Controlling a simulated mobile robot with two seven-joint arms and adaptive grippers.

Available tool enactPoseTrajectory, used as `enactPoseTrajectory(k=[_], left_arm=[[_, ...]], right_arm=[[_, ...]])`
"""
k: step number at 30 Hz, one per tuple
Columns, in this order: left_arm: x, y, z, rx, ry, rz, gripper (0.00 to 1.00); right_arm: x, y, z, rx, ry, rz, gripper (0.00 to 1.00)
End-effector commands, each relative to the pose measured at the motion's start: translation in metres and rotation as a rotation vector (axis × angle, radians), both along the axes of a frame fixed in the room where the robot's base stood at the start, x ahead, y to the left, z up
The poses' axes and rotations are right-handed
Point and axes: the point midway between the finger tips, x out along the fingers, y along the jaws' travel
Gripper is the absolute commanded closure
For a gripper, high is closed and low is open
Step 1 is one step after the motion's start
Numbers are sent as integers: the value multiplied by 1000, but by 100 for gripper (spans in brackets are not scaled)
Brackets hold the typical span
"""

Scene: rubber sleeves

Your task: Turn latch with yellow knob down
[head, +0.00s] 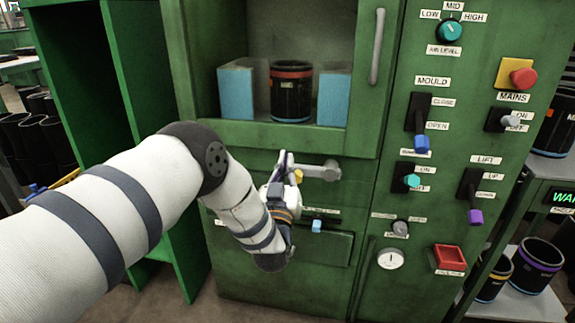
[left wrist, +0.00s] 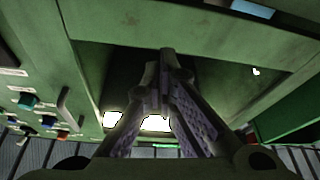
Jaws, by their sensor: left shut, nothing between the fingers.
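The latch (head: 320,172) is a grey metal lever on the green machine front, below the window door. It lies about level, from a round pivot at its right toward my gripper at its left. The yellow knob (head: 298,176) shows as a small patch at its left end, partly hidden by my gripper. My left gripper (head: 285,160) is at that left end, fingers pointing up; I cannot tell whether it touches the knob. In the left wrist view its fingers (left wrist: 164,60) are together with nothing between them, and the latch is not clear. My right gripper is out of view.
A window above holds a black sleeve with a red band (head: 291,92) between blue blocks (head: 237,93). A vertical door handle (head: 377,46) stands at upper right. A switch panel with a blue-tipped lever (head: 421,144) is to the right. A small blue-tipped switch (head: 317,226) sits below the latch.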

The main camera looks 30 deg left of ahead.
Motion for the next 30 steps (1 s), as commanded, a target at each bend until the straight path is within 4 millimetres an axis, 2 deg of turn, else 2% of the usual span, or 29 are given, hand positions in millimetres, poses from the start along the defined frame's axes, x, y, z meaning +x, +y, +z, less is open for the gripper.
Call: enactPoseTrajectory(k=[6, 12, 27, 29, 30], left_arm=[[-44, -17, -21, -1, 8, -2, 100], [-65, -25, -29, 0, 4, 1, 100], [-68, -26, -30, 0, 5, 1, 100], [-70, -28, -37, -3, 37, -10, 100], [-74, -31, -49, -9, 97, -29, 100]], right_arm=[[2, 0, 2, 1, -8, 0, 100], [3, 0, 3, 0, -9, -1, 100], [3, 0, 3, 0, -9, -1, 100], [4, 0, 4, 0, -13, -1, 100], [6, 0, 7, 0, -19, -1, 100]])
